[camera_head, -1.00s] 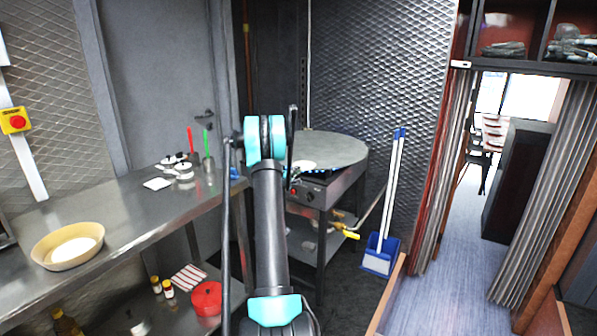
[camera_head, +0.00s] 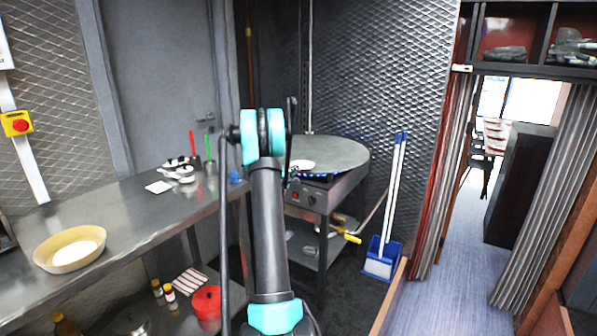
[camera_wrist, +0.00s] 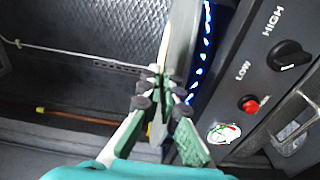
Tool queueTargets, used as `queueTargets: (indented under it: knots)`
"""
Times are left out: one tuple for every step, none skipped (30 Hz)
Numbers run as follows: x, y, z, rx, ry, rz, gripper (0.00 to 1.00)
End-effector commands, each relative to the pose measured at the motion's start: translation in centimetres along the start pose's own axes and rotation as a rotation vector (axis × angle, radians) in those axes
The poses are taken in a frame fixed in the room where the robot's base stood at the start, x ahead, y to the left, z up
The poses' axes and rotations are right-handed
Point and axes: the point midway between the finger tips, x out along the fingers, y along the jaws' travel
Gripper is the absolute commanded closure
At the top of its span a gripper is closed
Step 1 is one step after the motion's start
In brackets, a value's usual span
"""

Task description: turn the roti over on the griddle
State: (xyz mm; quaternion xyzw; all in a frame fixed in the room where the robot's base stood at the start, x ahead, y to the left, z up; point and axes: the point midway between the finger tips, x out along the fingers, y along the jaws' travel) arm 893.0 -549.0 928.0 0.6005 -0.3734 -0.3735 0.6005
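The round grey griddle (camera_head: 335,153) stands on a metal burner stand in the back corner, with blue flames under its rim. The pale roti (camera_head: 302,165) shows on its near left part, partly hidden by my arm. In the head view my gripper is hidden behind my arm. In the wrist view my gripper (camera_wrist: 160,75) has green and white fingers that converge at the tips, beside the griddle's edge (camera_wrist: 181,40), which is seen nearly edge-on.
A steel counter (camera_head: 130,215) on the left holds a tan bowl (camera_head: 40,252) and utensils. The burner has a dark knob (camera_wrist: 288,54) and a red button (camera_wrist: 249,104). A blue dustpan (camera_head: 381,262) stands to the right. The doorway floor is clear.

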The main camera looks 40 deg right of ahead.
Motion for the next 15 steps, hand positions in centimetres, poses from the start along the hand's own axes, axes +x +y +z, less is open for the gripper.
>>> queueTargets:
  knots:
    - [-0.8, 0.3, -0.1, 0.000, 0.002, 0.000, 1.00]
    - [-1.1, 0.4, -0.1, 0.000, 0.002, 0.000, 1.00]
    - [-1.6, 0.6, -0.1, 0.000, 0.002, 0.000, 1.00]
    - [-2.0, 0.8, -0.1, 0.000, 0.002, 0.000, 1.00]
    - [-2.4, 0.9, -0.1, 0.000, 0.001, 0.000, 1.00]
    - [-2.9, 1.0, -0.1, 0.000, 0.001, 0.000, 1.00]
    - [-3.3, 1.2, -0.1, 0.000, 0.002, 0.000, 1.00]
    - [-3.7, 1.3, -0.1, 0.000, 0.002, 0.000, 1.00]
    - [-4.2, 1.5, -0.1, 0.000, 0.003, 0.000, 1.00]
    - [-4.6, 1.6, -0.1, 0.000, 0.003, 0.000, 1.00]
    - [-5.0, 1.8, -0.1, 0.000, 0.002, 0.000, 1.00]
    - [-5.5, 2.0, 0.0, 0.000, 0.001, 0.000, 1.00]
    - [-5.8, 2.1, 0.0, 0.000, 0.001, 0.000, 1.00]
    - [-6.2, 2.2, -0.1, 0.000, 0.002, 0.000, 1.00]
    - [-6.7, 2.4, -0.1, 0.000, 0.003, 0.000, 1.00]
